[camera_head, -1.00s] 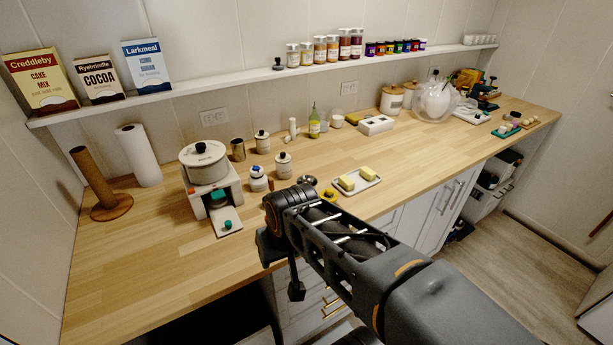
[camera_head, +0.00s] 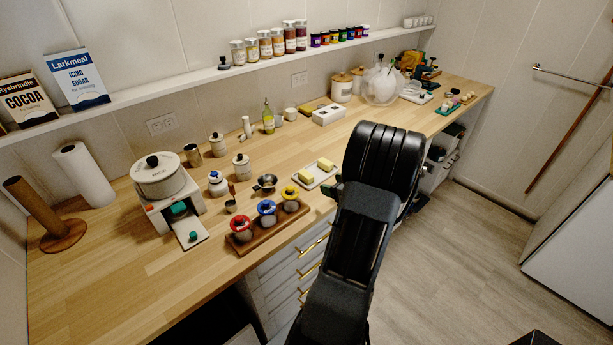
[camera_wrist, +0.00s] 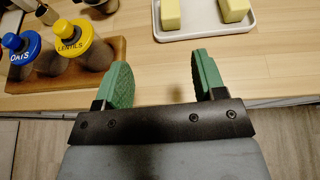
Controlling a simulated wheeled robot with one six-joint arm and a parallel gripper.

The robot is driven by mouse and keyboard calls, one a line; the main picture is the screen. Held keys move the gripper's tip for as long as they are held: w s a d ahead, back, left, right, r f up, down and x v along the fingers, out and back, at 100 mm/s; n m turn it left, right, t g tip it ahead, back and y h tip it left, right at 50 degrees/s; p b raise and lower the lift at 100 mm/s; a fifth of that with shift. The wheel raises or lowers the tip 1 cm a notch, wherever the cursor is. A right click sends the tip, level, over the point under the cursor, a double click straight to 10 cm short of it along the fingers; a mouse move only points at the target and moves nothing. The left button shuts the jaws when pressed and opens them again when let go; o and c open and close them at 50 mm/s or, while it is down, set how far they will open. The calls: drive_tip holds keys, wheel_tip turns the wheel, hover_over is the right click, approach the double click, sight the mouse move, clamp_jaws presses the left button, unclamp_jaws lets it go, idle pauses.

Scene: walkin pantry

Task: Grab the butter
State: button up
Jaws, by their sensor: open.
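Two pale yellow butter blocks lie apart on a white tray near the counter's front edge. In the head view the left block (camera_head: 306,176) and right block (camera_head: 326,164) sit just left of my arm. In the wrist view the left block (camera_wrist: 170,14) and right block (camera_wrist: 234,9) show at the top, cut off by the frame, on the tray (camera_wrist: 205,33). My gripper (camera_wrist: 163,75) is open and empty, its green-padded fingers pointing toward the tray, short of the butter. In the head view my arm hides most of the gripper.
A wooden rack (camera_head: 262,238) of jars with red, blue and yellow lids stands left of the tray at the front edge. A small metal pan (camera_head: 266,182) is behind it. A white box (camera_head: 328,114) stands farther back. Bare counter lies around the tray.

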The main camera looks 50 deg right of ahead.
drive_tip(key=p, duration=0.1)
approach(309, 176)
drive_tip(key=w, duration=0.1)
drive_tip(key=w+f, duration=0.1)
drive_tip(key=w, duration=0.1)
drive_tip(key=shift+w+f+m, duration=0.2)
drive_tip(key=shift+f+m, duration=0.1)
drive_tip(key=shift+p+x, duration=1)
drive_tip(key=shift+x, duration=1.7)
drive_tip(key=shift+d+r, duration=0.1)
drive_tip(key=shift+d, duration=0.1)
drive_tip(key=c, duration=1)
